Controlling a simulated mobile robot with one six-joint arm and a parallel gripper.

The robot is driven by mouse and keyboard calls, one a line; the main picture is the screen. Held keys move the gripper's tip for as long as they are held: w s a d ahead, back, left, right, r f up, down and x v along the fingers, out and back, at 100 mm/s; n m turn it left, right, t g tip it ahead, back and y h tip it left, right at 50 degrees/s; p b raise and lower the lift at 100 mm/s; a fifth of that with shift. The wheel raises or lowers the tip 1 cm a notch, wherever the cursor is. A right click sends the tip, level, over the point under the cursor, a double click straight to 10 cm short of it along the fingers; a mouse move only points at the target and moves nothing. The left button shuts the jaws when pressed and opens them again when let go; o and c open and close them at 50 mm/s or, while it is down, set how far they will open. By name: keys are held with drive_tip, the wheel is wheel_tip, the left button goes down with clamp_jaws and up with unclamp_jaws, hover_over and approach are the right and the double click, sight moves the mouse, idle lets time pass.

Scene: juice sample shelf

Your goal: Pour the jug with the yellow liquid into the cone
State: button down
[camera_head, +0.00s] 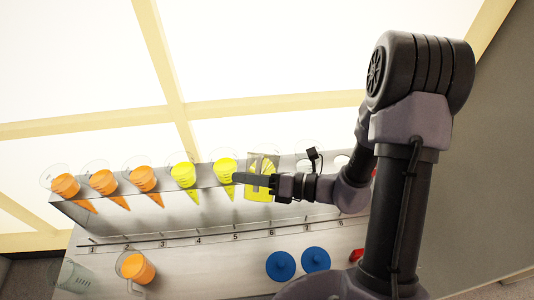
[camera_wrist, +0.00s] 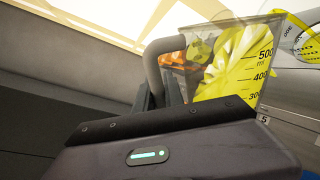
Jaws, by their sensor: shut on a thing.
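A clear jug with yellow liquid (camera_head: 262,192) is held at the shelf's front, over the stretch right of the yellow-filled cones. It also shows in the wrist view (camera_wrist: 225,70), with volume marks and a handle (camera_wrist: 153,62). My gripper (camera_head: 256,181) is shut on the jug at its handle side; its fingers (camera_wrist: 165,92) also show in the wrist view. Two cones hold yellow liquid (camera_head: 184,175) (camera_head: 225,169), and three hold orange (camera_head: 65,184) (camera_head: 103,181) (camera_head: 144,178). Clear cones (camera_head: 305,164) stand farther right, partly behind my arm. Any cone behind the jug is hidden.
A metal shelf (camera_head: 160,212) carries the cones above a numbered strip. Below stand a jug of orange liquid (camera_head: 137,268), a clear jug (camera_head: 73,277) at left, and two blue round objects (camera_head: 281,265) (camera_head: 316,259). The counter between them is clear.

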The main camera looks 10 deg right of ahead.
drive_tip(key=shift+w+d+r+m+p, duration=0.2)
drive_tip(key=shift+w+m+p, duration=0.4)
drive_tip(key=shift+p, duration=0.5)
idle(3.6)
drive_tip(key=shift+w+d+r+m+g+p, duration=0.15)
drive_tip(key=shift+w+r+m+g+p, duration=0.35)
drive_tip(key=shift+p, duration=0.65)
idle(2.1)
